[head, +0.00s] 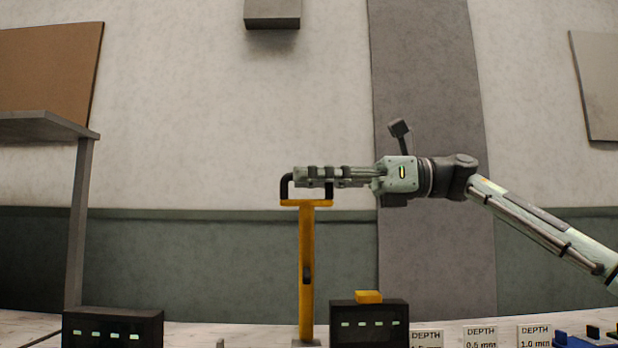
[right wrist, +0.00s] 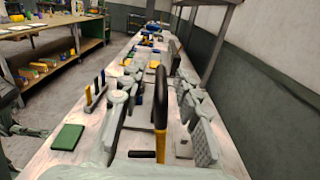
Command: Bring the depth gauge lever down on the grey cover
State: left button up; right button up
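The depth gauge lever (head: 307,250) is a yellow bar standing upright, with a black U-shaped handle (head: 285,187) on top. In the right wrist view, the handle (right wrist: 160,85) shows black above and yellow below. My right gripper (head: 300,177) comes in level from the right at handle height. In the right wrist view, its fingers (right wrist: 157,100) stand apart on both sides of the handle, with gaps visible. I cannot make out the grey cover in either view. My left gripper is not in view.
Two black display boxes (head: 112,328) (head: 368,323) stand near the lever's foot; the right one carries a yellow block (head: 368,297). Depth labels (head: 480,337) stand to the right. A grey shelf post (head: 80,220) is at left. A green block (right wrist: 68,137) lies on the bench.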

jog(key=shift+a, duration=0.3)
grip_shut()
dwell(0.3)
